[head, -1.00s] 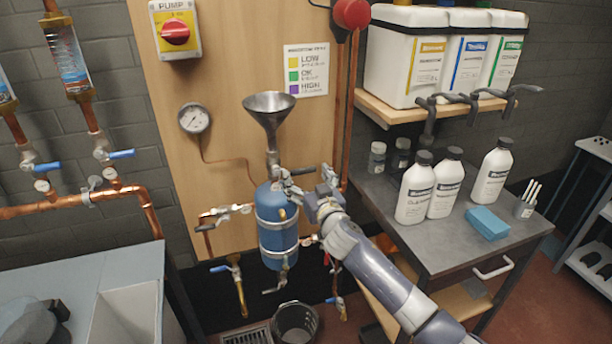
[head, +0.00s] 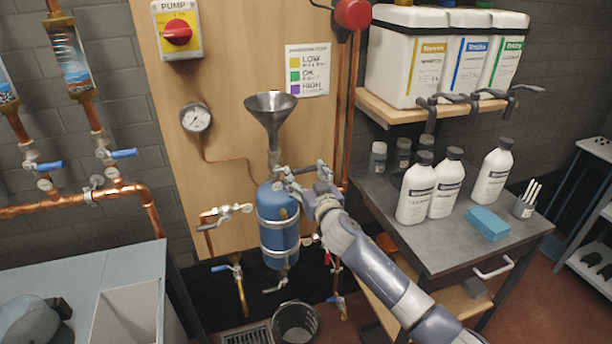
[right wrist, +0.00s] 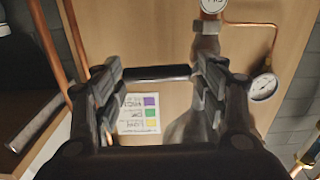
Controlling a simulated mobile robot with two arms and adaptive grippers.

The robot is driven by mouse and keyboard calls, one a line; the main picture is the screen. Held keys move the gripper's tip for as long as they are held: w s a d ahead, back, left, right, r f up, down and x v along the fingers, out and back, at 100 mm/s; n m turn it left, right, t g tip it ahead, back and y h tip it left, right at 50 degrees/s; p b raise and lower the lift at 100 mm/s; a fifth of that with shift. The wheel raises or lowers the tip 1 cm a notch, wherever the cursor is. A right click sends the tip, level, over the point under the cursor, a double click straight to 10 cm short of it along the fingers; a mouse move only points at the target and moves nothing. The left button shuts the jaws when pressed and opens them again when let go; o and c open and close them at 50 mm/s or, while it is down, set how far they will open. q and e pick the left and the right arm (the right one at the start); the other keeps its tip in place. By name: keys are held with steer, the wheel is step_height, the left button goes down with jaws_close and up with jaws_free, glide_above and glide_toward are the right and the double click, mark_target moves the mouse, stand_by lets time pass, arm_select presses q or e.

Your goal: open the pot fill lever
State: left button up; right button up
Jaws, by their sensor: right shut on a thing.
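The blue pot (head: 277,218) hangs upright on the wooden panel, with a grey metal funnel (head: 271,113) above it. The dark fill lever (head: 304,170) sticks out sideways to the right from the valve between funnel and pot. My right gripper (head: 303,177) reaches up from the lower right and is shut on the lever. In the right wrist view, the lever (right wrist: 157,73) is a dark bar spanning between the two fingers (right wrist: 162,82). The fingers hide part of the valve and the lever's ends. My left gripper is not in view.
A pressure gauge (head: 195,117) and copper pipe are left of the funnel. Vertical copper pipes (head: 345,110) run close to the right of my gripper. A metal cart (head: 460,220) with white bottles stands at the right. A black bucket (head: 295,322) is below the pot.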

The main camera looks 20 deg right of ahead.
steer(key=a+r+n+p, duration=0.5)
steer(key=r+n+p, duration=0.2)
steer(key=n, duration=1)
steer(key=shift+a+r+n+p, duration=0.2)
steer(key=shift+a+n+p, duration=0.1)
steer(key=shift+a+p, duration=0.1)
stand_by(0.4)
steer(key=o, duration=1.2)
steer(key=shift+o, duration=0.8)
steer(key=shift+w+a+f, duration=0.1)
steer(key=shift+a, duration=0.05)
steer(key=shift+f, duration=0.1)
steer(key=shift+f, duration=0.2)
